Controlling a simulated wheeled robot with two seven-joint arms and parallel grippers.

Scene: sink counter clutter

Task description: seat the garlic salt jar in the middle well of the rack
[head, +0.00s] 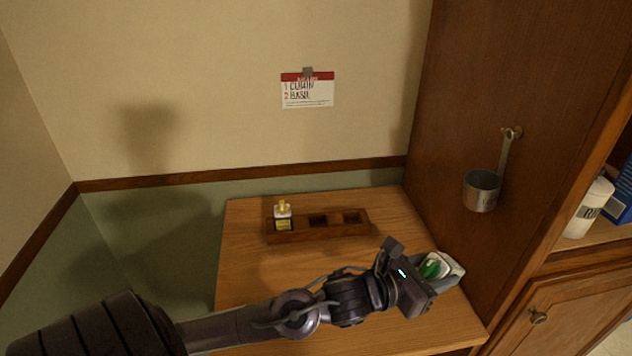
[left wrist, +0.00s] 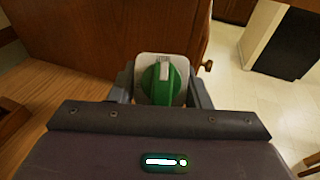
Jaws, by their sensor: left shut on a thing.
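The wooden rack (head: 296,235) stands toward the back of the counter. Its middle well (head: 318,220) and right well look empty. My right gripper is not in view.
A small jar with a yellow cap (head: 283,215) stands in the rack's left well. A metal cup (head: 481,190) hangs on the wooden cabinet side to the right. A note card (head: 308,91) is on the wall. The wooden counter (head: 245,265) is clear around the rack.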

